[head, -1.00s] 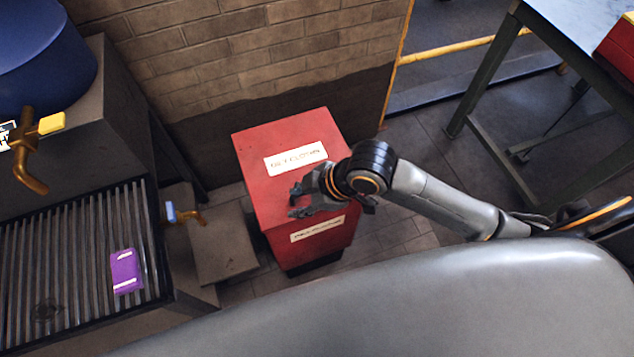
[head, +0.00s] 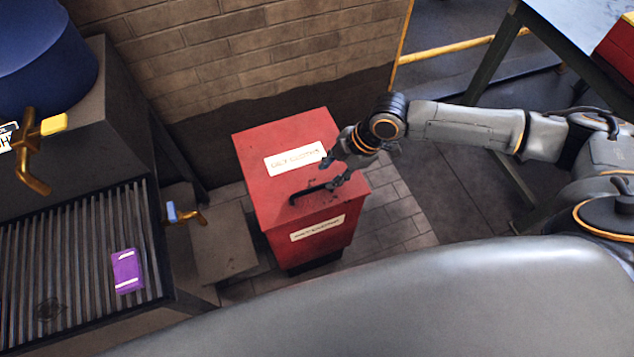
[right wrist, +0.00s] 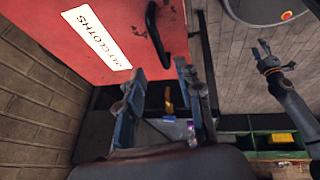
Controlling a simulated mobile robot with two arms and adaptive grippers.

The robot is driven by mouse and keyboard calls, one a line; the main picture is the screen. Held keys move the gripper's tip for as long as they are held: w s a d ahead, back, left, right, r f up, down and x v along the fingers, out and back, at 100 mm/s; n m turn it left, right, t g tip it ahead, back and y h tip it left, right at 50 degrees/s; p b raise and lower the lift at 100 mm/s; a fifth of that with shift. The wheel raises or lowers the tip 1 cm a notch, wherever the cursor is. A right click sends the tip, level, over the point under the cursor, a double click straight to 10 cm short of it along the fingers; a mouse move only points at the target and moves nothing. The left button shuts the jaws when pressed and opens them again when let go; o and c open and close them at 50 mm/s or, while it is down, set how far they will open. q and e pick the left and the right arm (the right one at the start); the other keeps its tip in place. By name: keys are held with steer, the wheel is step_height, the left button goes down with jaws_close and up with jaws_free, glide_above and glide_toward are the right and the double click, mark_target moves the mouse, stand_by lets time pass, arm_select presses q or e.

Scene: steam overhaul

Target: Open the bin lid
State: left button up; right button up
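The red bin (head: 305,240) stands on the floor against the wall, its lid (head: 265,150) shut. The lid bears a white label and, near its front edge, a black bar handle (head: 310,193). My right gripper (head: 329,174) is over the lid's right side, close to the handle. In the right wrist view its two fingers (right wrist: 160,82) are spread with nothing between them, and the handle (right wrist: 156,35) lies just beyond the tips. My left gripper (right wrist: 276,58) shows small in the right wrist view, away from the bin, its fingers apart; it is outside the head view.
A slatted rack (head: 80,250) with a purple packet (head: 127,271) is on the left. A brass tap with a blue handle (head: 185,213) sticks out near the bin's left side. A brick wall (head: 270,55) is behind, and a metal table (head: 570,25) stands at upper right.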

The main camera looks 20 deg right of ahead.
mark_target(314, 189)
steer(key=x, duration=0.8)
steer(key=shift+c, duration=0.5)
jaws_close()
